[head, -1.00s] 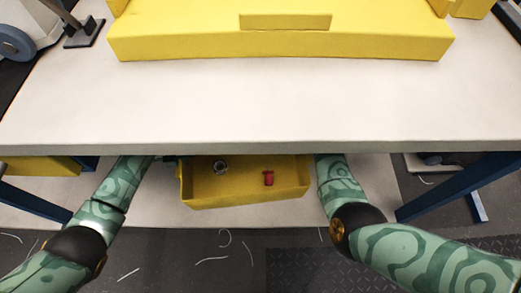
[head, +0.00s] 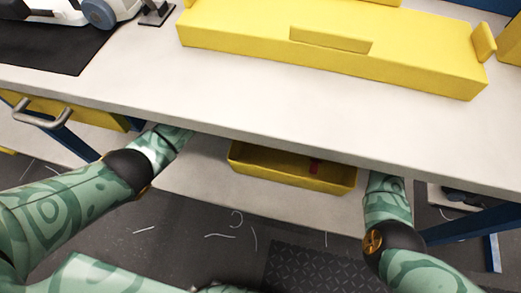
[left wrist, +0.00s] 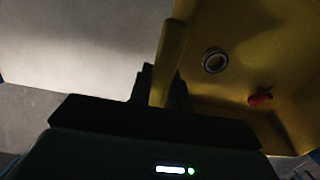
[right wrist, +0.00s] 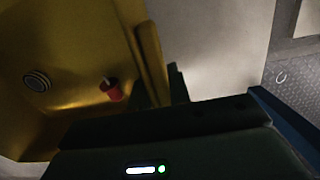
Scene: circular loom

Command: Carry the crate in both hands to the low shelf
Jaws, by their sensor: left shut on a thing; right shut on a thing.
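The yellow crate (head: 288,178) is under the workbench top, above or on the pale low shelf (head: 195,178); I cannot tell whether it touches it. The bench edge hides its far part. My left gripper (left wrist: 165,88) is shut on one side wall of the crate in the left wrist view. My right gripper (right wrist: 160,82) is shut on the opposite wall in the right wrist view. Both grippers are hidden by the bench in the head view. Inside the crate lie a dark-and-light ring (left wrist: 214,61) and a small red piece (right wrist: 111,90).
The pale bench top (head: 230,100) overhangs the crate and both forearms. A large yellow block (head: 330,55) lies on it. A blue leg (head: 455,228) stands right of my right arm, and a yellow drawer with a metal handle (head: 40,115) is at left.

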